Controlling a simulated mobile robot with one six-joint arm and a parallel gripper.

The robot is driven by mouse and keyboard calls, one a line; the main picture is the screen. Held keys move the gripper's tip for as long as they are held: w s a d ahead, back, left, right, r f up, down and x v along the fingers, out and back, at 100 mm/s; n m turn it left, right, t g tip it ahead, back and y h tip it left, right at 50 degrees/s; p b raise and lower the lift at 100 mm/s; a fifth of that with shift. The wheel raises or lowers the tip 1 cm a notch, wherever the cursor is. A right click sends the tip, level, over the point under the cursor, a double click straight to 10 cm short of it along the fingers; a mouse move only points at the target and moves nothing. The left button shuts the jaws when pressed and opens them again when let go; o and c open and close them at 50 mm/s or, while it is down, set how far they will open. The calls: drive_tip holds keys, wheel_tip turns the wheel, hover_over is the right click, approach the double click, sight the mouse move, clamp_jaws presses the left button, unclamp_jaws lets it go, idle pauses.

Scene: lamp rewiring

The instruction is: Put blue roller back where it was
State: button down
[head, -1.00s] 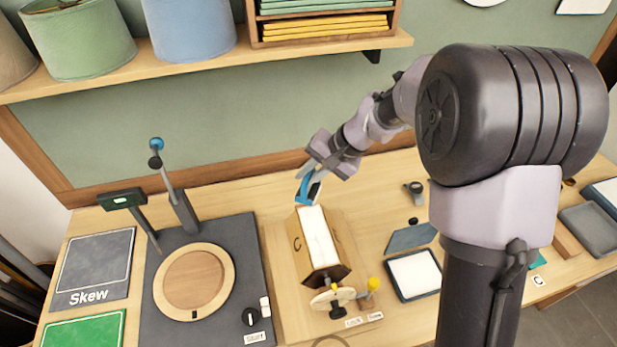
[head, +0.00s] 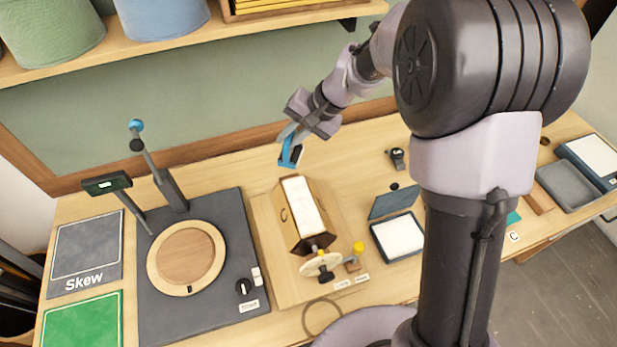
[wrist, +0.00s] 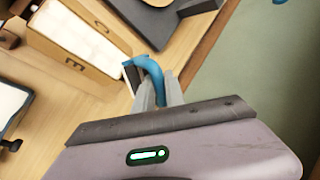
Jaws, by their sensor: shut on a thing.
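My gripper (head: 298,135) is shut on the blue roller (head: 290,153), just beyond the far end of the box marked C (head: 322,232). In the wrist view the roller (wrist: 153,72) shows as a curved blue piece between the fingers, with a dark and white part beside it. The roller is clear of the table; whether it touches the box cannot be told. The box has a long white top (head: 304,205) and sits on a wooden board (head: 268,222). An open dark case with a white pad (head: 399,236) lies right of the box.
A dark machine base with a round wooden disc (head: 187,258) and an upright lever with a blue knob (head: 136,125) stand left. A wheel and yellow knob (head: 358,248) are at the box's near end. A shelf (head: 180,43) hangs above. Bare table lies between box and wall.

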drive_tip(key=w+d+f+m+t+h+b, duration=0.1)
drive_tip(key=w+d+f+m+b, duration=0.35)
drive_tip(key=d, duration=0.35)
drive_tip(key=w+d+f+m+t+h+b, duration=0.2)
drive_tip(key=w+d+f+m+b, duration=0.1)
drive_tip(key=d+f, duration=0.4)
drive_tip(key=w+d+f+m+t+h+b, duration=0.1)
drive_tip(key=w+d+f+m+b, duration=0.25)
drive_tip(key=d, duration=0.55)
drive_tip(key=shift+h, duration=0.3)
drive_tip(key=f+b, duration=0.1)
drive_tip(key=f, duration=0.2)
drive_tip(key=f+b, duration=0.2)
drive_tip(key=f, duration=0.2)
drive_tip(key=f+b, duration=0.1)
drive_tip(key=f, duration=0.3)
drive_tip(key=shift+w+d, duration=0.2)
drive_tip(key=shift+d, duration=0.2)
drive_tip(key=shift+r, duration=0.15)
drive_tip(key=shift+b, duration=0.35)
drive_tip(key=c, duration=1.8)
unclamp_jaws()
drive_tip(key=shift+f, duration=0.2)
drive_tip(key=o, duration=0.4)
